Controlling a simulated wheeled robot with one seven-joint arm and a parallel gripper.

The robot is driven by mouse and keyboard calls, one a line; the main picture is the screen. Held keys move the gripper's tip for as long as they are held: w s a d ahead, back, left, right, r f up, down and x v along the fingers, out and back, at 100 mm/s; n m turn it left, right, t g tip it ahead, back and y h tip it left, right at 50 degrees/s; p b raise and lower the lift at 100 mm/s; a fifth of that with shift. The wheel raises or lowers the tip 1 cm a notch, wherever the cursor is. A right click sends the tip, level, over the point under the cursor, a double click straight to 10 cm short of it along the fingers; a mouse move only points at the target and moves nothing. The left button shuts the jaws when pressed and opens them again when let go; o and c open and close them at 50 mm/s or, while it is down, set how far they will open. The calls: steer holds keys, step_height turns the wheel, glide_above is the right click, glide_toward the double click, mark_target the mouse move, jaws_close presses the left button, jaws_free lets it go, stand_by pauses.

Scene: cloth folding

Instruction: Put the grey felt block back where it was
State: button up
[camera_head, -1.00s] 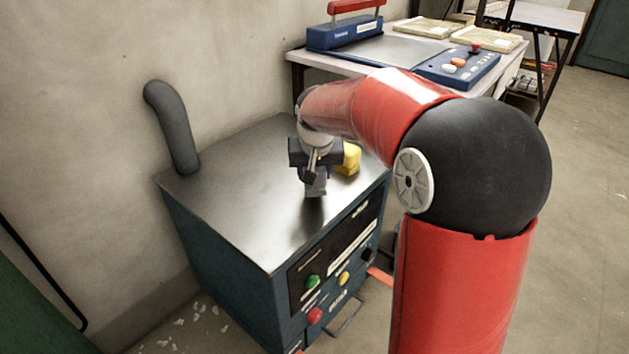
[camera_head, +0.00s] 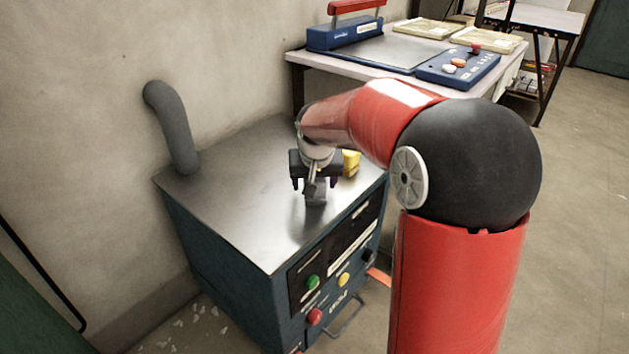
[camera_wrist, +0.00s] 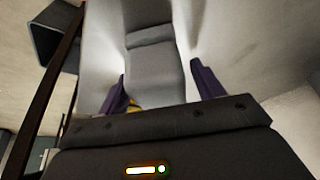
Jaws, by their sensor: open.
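The grey felt block (camera_head: 316,192) stands on the metal top of the blue cabinet (camera_head: 250,222), near its front right edge. In the wrist view the grey block (camera_wrist: 157,72) lies between and beyond the two purple fingers. My gripper (camera_head: 315,184) is open just above and around the block's upper part. The fingers are apart from each other with a gap on each side of the block (camera_wrist: 163,85). The gripper's body hides part of the block's top in the head view.
A yellow block (camera_head: 351,162) sits right behind my gripper on the cabinet top. A grey pipe (camera_head: 172,128) rises at the back left. A table (camera_head: 400,66) with a blue machine stands behind. The left of the cabinet top is clear.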

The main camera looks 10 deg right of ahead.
steer(key=d+v, duration=0.1)
steer(key=v, duration=1.1)
steer(key=s+f+n, duration=0.1)
steer(key=s+f, duration=0.1)
steer(key=s, duration=1)
steer(key=s+f+t, duration=0.1)
steer(key=s+f, duration=0.2)
steer(key=s, duration=0.9)
steer(key=shift+s+n+y+p, duration=0.35)
steer(key=shift+n+y+p, duration=0.05)
steer(key=shift+p, duration=0.05)
steer(key=shift+a, duration=0.15)
